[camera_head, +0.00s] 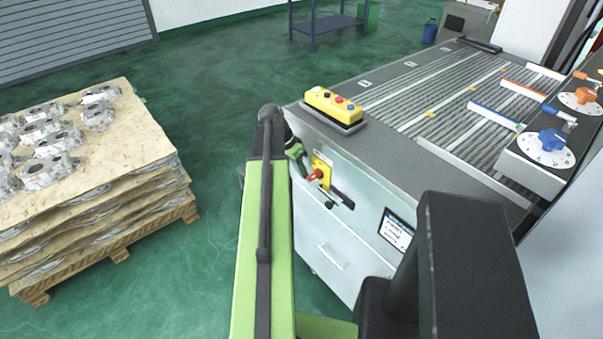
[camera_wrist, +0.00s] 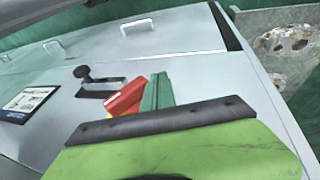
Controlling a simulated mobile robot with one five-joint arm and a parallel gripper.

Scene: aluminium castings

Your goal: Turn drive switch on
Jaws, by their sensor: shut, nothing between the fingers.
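A red rotary handle on a yellow plate (camera_head: 318,171) is on the grey front panel of the machine; no label shows that names it as the drive switch. In the wrist view the red handle (camera_wrist: 124,96) lies slanted, and its lower part is hidden behind my gripper. My gripper (camera_head: 297,152) is shut and empty, just left of the yellow plate in the head view. Its dark green fingers (camera_wrist: 156,92) are right beside the red handle in the wrist view; whether they touch it I cannot tell.
A black lever (camera_head: 342,198) in a slot is right of the switch. A yellow button box (camera_head: 333,104) sits on the machine top above. A pallet stack of castings (camera_head: 110,165) stands left, with green floor between.

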